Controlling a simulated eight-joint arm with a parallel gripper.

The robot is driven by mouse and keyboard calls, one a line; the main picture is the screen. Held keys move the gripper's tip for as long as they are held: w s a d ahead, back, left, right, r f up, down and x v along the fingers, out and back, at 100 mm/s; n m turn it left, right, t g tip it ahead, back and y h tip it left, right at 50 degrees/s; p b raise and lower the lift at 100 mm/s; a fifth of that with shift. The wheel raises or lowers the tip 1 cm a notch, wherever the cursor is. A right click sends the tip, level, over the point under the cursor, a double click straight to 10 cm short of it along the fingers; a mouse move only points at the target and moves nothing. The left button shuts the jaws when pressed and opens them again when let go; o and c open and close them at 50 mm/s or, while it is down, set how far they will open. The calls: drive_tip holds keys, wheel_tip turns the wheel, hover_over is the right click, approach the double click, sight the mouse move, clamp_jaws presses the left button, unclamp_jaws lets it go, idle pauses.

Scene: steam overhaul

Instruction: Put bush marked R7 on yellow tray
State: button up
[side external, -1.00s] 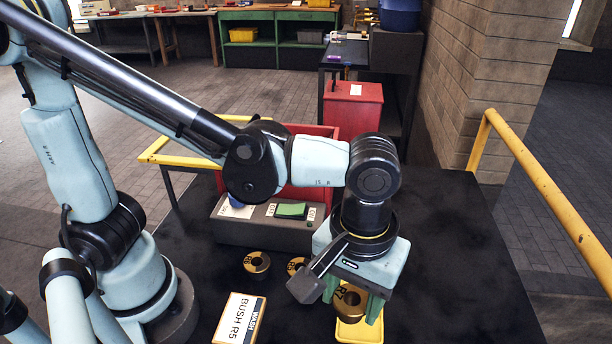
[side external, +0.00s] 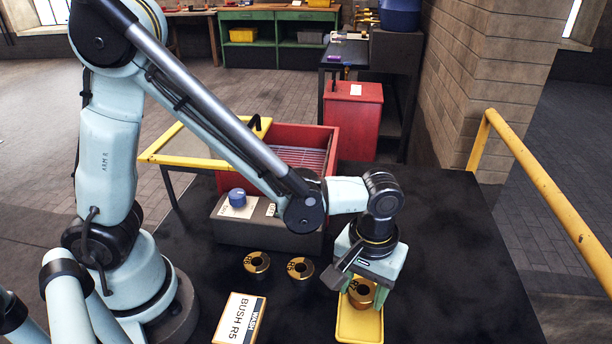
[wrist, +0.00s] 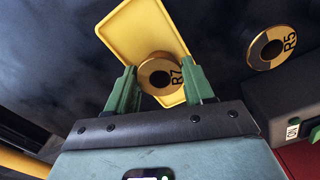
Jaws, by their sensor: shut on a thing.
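The bush marked R7 (side external: 362,292) is a short brass and black ring with a central hole. My gripper (side external: 363,290) is shut on it, with a green finger on each side. In the wrist view the R7 bush (wrist: 160,76) sits between the fingers (wrist: 160,90) and overlaps the near end of the yellow tray (wrist: 135,30). In the side view the yellow tray (side external: 359,328) lies on the dark table, with the bush at its far end. I cannot tell whether the bush touches the tray.
A bush marked R5 (side external: 300,268) and another bush (side external: 257,263) stand left of the tray. A card reading BUSH R5 (side external: 238,318) lies nearer. Behind are a grey box with a blue knob (side external: 237,197) and a red bin (side external: 330,142). The table's right side is clear.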

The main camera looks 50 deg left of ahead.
sight(363, 290)
drive_tip(key=shift+f, duration=0.15)
drive_tip(key=o, duration=1.2)
drive_tip(key=shift+o, duration=0.2)
wheel_tip(363, 290, up, 12)
drive_tip(key=a+m+t, duration=0.1)
drive_tip(key=a+t, duration=0.1)
drive_tip(key=a, duration=0.3)
drive_tip(key=a+m+t, duration=0.1)
drive_tip(key=a+t, duration=0.1)
drive_tip(key=a, duration=0.4)
drive_tip(key=s+a+m+t, duration=0.1)
drive_tip(key=a+m+t, duration=0.1)
drive_tip(key=a, duration=0.3)
drive_tip(key=shift+s+a+r+t, duration=0.1)
drive_tip(key=shift+a+r+t, duration=0.2)
drive_tip(key=shift+a, duration=0.1)
drive_tip(key=shift+s+a+f+t, duration=0.1)
drive_tip(key=shift+a+t, duration=0.2)
drive_tip(key=shift+a, duration=0.15)
